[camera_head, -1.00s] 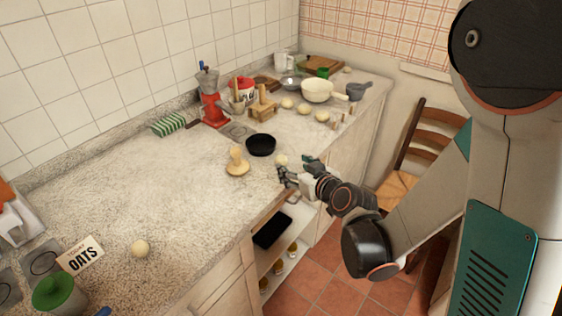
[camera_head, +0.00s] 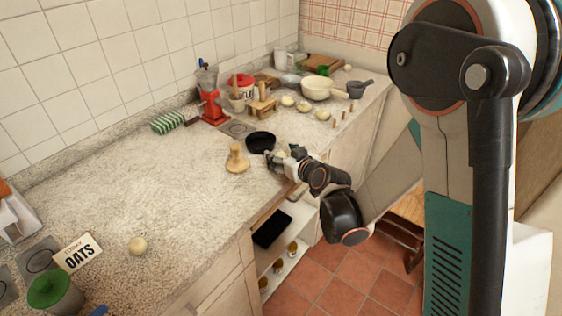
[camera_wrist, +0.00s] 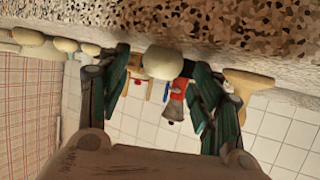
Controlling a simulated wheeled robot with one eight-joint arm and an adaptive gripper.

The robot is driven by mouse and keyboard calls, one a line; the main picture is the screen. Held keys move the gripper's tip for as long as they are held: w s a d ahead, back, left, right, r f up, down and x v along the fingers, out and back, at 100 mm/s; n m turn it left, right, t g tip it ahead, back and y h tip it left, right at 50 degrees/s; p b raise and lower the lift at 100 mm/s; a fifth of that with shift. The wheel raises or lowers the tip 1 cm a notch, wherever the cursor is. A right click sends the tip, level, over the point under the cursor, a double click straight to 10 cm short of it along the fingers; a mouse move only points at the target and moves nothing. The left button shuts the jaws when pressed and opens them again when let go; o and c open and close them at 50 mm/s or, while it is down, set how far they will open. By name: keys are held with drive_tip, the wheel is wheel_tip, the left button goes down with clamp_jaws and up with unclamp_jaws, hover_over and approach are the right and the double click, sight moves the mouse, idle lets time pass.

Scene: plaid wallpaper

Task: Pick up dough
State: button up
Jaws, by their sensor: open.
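A pale round dough ball (camera_wrist: 163,62) lies on the counter between the two open fingers of my gripper (camera_wrist: 158,75) in the wrist view, where the counter is at the top. I cannot tell whether either finger touches it. In the head view my gripper (camera_head: 279,159) is low at the counter's front edge, right beside the black pan, and mostly hides this ball. More dough balls lie farther back, such as one ball (camera_head: 288,101) and another (camera_head: 322,115). A single ball (camera_head: 137,246) lies at the front left.
A wooden knobbed piece (camera_head: 237,160) stands just left of my gripper, with the black pan (camera_head: 260,142) behind. The counter's left middle is clear.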

drive_tip(key=c, duration=1.1)
drive_tip(key=shift+r, duration=0.15)
